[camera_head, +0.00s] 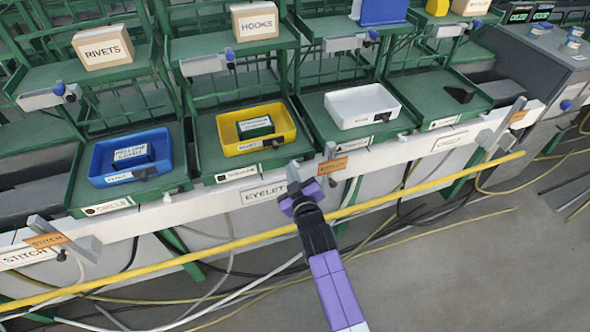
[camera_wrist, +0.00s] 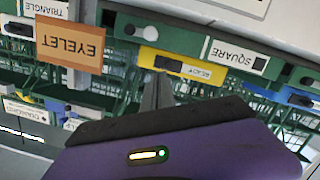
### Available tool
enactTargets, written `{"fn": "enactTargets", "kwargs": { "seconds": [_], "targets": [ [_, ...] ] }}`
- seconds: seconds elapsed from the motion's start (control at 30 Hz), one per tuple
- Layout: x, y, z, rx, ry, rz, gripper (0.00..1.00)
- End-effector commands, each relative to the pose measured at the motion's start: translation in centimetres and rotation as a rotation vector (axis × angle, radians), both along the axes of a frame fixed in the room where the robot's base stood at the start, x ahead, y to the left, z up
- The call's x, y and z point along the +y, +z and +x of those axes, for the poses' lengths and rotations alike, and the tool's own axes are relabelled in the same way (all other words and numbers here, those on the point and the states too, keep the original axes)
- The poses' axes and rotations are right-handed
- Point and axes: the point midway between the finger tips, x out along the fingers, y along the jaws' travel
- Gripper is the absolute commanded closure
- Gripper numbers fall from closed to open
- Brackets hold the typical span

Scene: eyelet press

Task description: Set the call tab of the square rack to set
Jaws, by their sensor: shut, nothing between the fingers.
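The square rack is the green rack (camera_head: 207,150) with the yellow bin (camera_head: 287,117). Its SQUARE label (camera_wrist: 238,57) appears upside down in the wrist view. On the green front beside that label are a pale round knob (camera_wrist: 150,33) and a smaller dark one; I cannot tell for sure whether this is the call tab, nor its setting. The yellow bin's front (camera_wrist: 146,58) bears a dark block (camera_wrist: 168,63) and a small plate that seems to read READY. My gripper (camera_head: 293,172) is shut and empty near the rack's front right corner; its fingertips (camera_wrist: 157,80) appear below the dark block.
An orange EYELET tag (camera_wrist: 70,43) hangs just right of my gripper in the head view. A white rail (camera_head: 210,208) runs along the rack fronts, with a yellow pipe (camera_head: 410,191) before it. A blue bin (camera_head: 105,170) and a white bin (camera_head: 355,103) stand in the neighbouring racks.

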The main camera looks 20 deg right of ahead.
Motion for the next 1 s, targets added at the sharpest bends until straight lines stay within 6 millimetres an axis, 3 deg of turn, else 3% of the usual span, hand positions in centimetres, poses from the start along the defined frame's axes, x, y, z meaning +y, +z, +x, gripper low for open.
{"fn": "enactTargets", "kwargs": {
  "seconds": [0.57, 1.0],
  "targets": [
    [-0.6, -0.4, 3.5, -0.002, -0.004, -0.001, 1.00],
    [-2.1, -3.7, 3.7, -0.001, -0.001, -0.002, 1.00]
  ]
}}
